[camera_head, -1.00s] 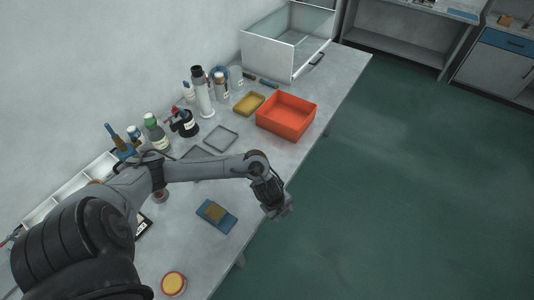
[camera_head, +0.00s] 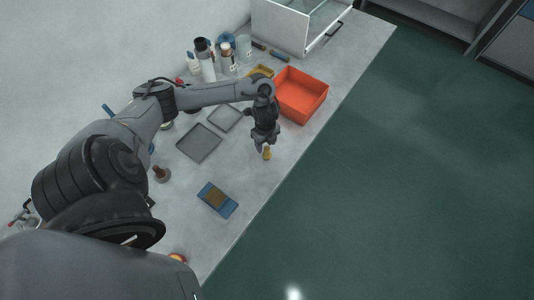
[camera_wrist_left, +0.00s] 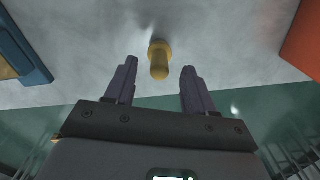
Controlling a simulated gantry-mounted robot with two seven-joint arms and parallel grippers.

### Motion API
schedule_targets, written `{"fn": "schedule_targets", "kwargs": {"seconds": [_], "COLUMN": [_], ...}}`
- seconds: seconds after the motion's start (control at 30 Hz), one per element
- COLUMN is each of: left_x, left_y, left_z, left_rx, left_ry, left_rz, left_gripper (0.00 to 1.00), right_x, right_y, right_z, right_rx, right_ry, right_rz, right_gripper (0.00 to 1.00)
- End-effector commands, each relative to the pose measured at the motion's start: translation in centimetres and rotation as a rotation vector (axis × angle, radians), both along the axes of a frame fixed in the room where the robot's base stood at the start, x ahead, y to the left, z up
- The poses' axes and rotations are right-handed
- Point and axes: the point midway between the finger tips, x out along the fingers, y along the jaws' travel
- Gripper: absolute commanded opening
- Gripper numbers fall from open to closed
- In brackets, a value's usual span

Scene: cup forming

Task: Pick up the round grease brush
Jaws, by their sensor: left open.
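A small yellow-ochre piece with a round base and a short stubby handle, which I take to be the round grease brush (camera_head: 267,154), stands on the grey table near its front edge. It also shows in the left wrist view (camera_wrist_left: 159,60), with the handle pointing toward the camera. My left gripper (camera_head: 261,144) is right at it in the head view. In the left wrist view its two dark fingers are apart and empty, one on each side of the brush's handle in the picture. I see no finger touching it. My right gripper is not in view.
An orange-red bin (camera_head: 302,96) stands just beyond the gripper. A blue block with a brown top (camera_head: 217,199) lies nearer, and flat grey trays (camera_head: 199,143) lie to the left. A brown-handled piece (camera_head: 161,173) stands farther left. Bottles (camera_head: 205,62) line the wall.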

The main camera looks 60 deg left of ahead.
Motion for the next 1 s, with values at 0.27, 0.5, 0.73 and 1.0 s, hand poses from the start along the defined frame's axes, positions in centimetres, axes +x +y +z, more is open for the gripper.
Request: {"fn": "schedule_targets", "kwargs": {"seconds": [0.27, 0.5, 0.73, 1.0], "left_x": [0.1, 0.1, 0.1, 0.1], "left_y": [-0.7, -0.6, -0.6, -0.6], "left_z": [-3.0, -5.1, -5.1, -5.1], "left_rx": [-0.002, 0.0, 0.0, 0.0], "left_ry": [0.002, 0.001, 0.0, 0.0], "left_rz": [0.002, 0.0, 0.0, 0.0], "left_gripper": [0.54, 0.54, 0.54, 0.16], "right_x": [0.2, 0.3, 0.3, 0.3], "right_y": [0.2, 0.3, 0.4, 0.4], "right_z": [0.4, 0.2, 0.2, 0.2], "right_rx": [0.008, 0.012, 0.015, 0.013], "right_ry": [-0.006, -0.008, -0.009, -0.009], "right_rz": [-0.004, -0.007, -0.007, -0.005], "right_gripper": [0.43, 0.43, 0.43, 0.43]}}
